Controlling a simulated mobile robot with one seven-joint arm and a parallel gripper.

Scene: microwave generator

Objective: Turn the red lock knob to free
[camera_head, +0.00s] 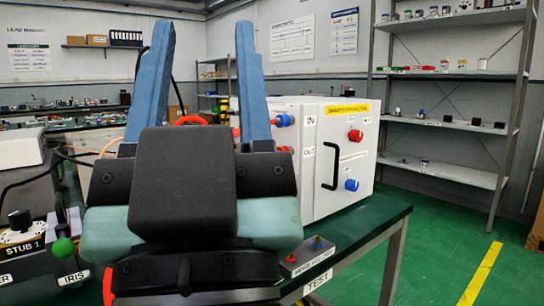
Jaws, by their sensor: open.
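My gripper (203,30) fills the left middle of the head view, its two blue fingers spread wide and pointing up. It is open, with nothing seen between the fingertips. A red arc-shaped part (190,120) shows between the fingers above my gripper's dark body, which hides the rest of it. A red knob (355,135) is on the right face of a white cabinet (335,150), apart from my gripper. A smaller red knob (291,257) is on a grey box on the bench. No lock or free marking is readable, so I cannot tell which red part is the lock knob.
The cabinet also carries a black handle (331,166) and a blue knob (351,185). It stands on a green-topped bench (375,225). Equipment with a green ball knob (63,248) is at lower left.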

